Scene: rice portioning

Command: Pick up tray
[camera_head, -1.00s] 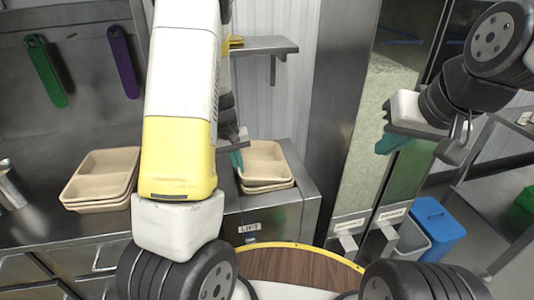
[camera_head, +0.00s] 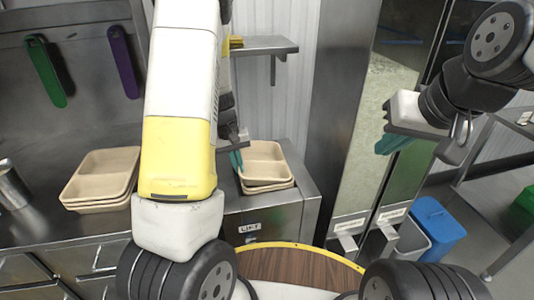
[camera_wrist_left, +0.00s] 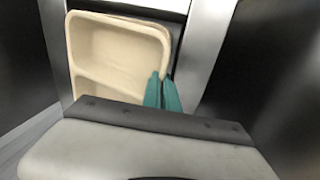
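A stack of beige two-compartment trays (camera_head: 268,181) sits on the metal counter at the centre of the head view. The top tray (camera_wrist_left: 118,33) fills the upper left of the left wrist view. My left gripper (camera_head: 236,161) is at the left side of this stack, its teal fingers pointing down. In the left wrist view the fingers (camera_wrist_left: 162,91) are close together at the tray's right rim, one over the inside and one by the outer side. I cannot tell whether they clamp the rim. My right gripper (camera_head: 394,144) hangs in the air at the right, away from the trays.
Another stack of beige trays (camera_head: 101,204) stands on the left counter, beside a metal cup (camera_head: 12,185). A wall shelf (camera_head: 262,45) is above the centre stack. A tall metal cabinet (camera_head: 335,110) stands close at the right. Blue bin (camera_head: 438,228) is on the floor.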

